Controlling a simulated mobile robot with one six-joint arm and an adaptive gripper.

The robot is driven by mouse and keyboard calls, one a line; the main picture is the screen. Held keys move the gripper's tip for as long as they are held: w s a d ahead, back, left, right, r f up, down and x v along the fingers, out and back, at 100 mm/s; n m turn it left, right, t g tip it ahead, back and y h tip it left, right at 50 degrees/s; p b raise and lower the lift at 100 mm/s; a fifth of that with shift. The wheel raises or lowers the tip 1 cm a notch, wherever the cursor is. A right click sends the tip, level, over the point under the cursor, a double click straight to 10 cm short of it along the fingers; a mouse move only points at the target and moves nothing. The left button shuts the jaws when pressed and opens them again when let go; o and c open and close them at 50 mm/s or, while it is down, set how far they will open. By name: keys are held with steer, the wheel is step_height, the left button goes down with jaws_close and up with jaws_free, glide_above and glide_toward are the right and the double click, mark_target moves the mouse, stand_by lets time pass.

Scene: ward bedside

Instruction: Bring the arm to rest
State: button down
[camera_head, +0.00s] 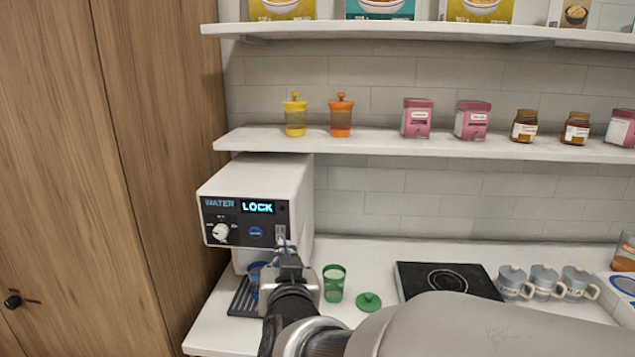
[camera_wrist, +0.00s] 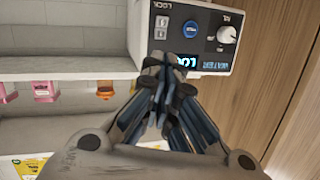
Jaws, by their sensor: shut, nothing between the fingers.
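My gripper (camera_head: 290,262) is shut and empty, raised in front of the right side of the water dispenser's front panel. In the wrist view my gripper (camera_wrist: 160,68) shows its fingers together, close to the panel and overlapping its display. The white water dispenser (camera_head: 257,205) stands on the counter by the wooden wall. Its display (camera_head: 258,208) reads LOCK. I cannot tell whether the fingertips touch the panel. My arm (camera_head: 330,335) reaches in from the bottom right and hides part of the counter.
A blue cup (camera_head: 256,268) stands under the dispenser, partly hidden by my gripper. A green cup (camera_head: 334,284) and green lid (camera_head: 368,302) are close to my gripper's right. A black hotplate (camera_head: 410,284) and grey mugs (camera_head: 546,281) stand further right. A shelf (camera_head: 380,146) hangs above.

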steer(key=s+d+f+g+h, duration=0.1)
steer(key=s+d+f+g, duration=0.1)
steer(key=s+d, duration=0.5)
steer(key=s+d+f+g+h, duration=0.1)
steer(key=s+d+f+g, duration=0.2)
steer(key=s, duration=0.9)
steer(key=s+d+f+g+h, duration=0.1)
steer(key=s+d+f+g, duration=0.2)
steer(key=s+d, duration=0.7)
steer(key=d+g, duration=0.1)
steer(key=g, duration=0.1)
steer(key=shift+s+g, duration=0.2)
steer(key=shift+g, duration=0.2)
steer(key=shift+d+f, duration=0.1)
